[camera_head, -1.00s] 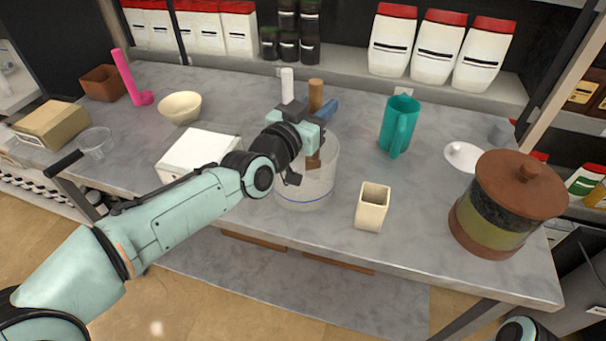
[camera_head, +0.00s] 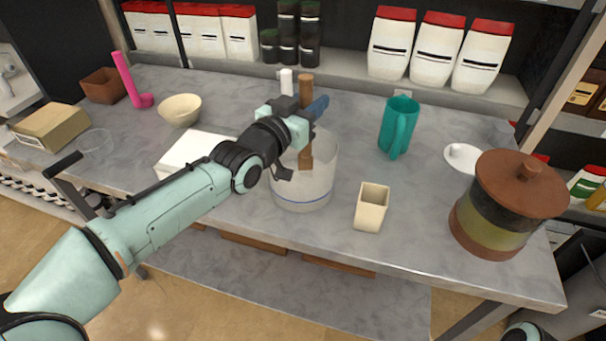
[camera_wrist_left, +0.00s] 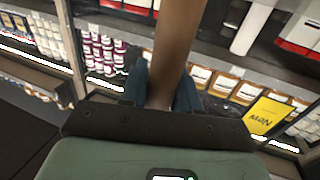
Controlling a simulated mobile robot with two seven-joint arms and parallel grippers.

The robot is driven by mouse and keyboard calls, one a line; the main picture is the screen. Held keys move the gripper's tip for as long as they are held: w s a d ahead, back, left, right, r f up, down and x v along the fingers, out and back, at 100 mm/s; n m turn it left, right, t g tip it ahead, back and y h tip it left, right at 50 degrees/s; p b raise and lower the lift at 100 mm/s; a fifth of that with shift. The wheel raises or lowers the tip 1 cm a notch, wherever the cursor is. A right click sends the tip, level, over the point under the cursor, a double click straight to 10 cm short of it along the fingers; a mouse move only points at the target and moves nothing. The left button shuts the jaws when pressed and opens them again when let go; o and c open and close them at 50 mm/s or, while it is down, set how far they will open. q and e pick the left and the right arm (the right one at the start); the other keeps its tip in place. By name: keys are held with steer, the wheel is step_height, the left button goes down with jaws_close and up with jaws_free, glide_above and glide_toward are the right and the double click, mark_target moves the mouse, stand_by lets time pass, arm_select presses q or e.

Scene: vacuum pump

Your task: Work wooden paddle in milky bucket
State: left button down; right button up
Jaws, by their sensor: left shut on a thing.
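The wooden paddle (camera_head: 305,152) stands nearly upright at the milky, translucent bucket (camera_head: 302,190), which has a blue line low on its wall. Its lower part shows inside the bucket's opening, and its handle rises above my gripper. My left gripper (camera_head: 313,110) is above the bucket's rim, shut on the paddle's shaft. In the left wrist view the brown shaft (camera_wrist_left: 172,50) runs between the two blue fingers. The lowest end of the paddle and what the bucket holds cannot be made out. My right gripper is not in view.
A teal pitcher (camera_head: 397,128) and a small cream cup (camera_head: 371,208) stand right of the bucket. A white box (camera_head: 190,150) and a cream bowl (camera_head: 180,110) are to its left. A brown lidded pot (camera_head: 497,215) stands at the right end. A white upright object (camera_head: 286,80) is behind.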

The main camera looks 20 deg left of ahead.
arm_select(q)
steer(key=s+a+p, duration=0.2)
steer(key=p, duration=0.1)
steer(key=shift+a+f, duration=0.1)
steer(key=shift+a, duration=0.15)
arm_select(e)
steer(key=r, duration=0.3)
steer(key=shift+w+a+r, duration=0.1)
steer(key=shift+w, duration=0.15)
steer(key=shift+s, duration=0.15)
